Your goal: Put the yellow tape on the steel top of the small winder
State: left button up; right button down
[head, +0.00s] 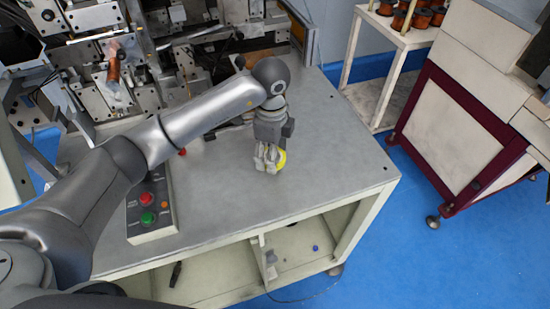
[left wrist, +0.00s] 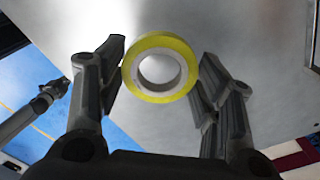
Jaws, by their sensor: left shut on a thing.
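The yellow tape (left wrist: 161,68) is a ring with a pale core, between the two fingers of my left gripper in the left wrist view. In the head view a bit of the yellow tape (head: 282,160) shows beside the fingertips. My left gripper (head: 267,163) points down over the steel top (head: 330,150) of the small winder, and is shut on the tape. The tape is at or just above the steel; I cannot tell whether it touches. What looks like my right gripper (left wrist: 48,92) is small at the left of the left wrist view, away from the tape.
A control box (head: 150,208) with red and green buttons stands left on the top. Winder machinery (head: 110,65) fills the back left. The steel around the gripper is clear. A rack with copper coils (head: 415,17) and a maroon-framed cabinet (head: 450,130) stand right, across blue floor.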

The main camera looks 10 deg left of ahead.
pick_arm(q)
jog(key=shift+d+f, duration=0.25)
jog(key=shift+d, duration=0.1)
jog(key=f+p, duration=0.2)
jog(key=f, duration=0.1)
jog(key=shift+d, duration=0.2)
jog(key=shift+f, duration=0.25)
jog(key=shift+a+f, duration=0.1)
jog(key=shift+f, duration=0.15)
jog(key=o, duration=1)
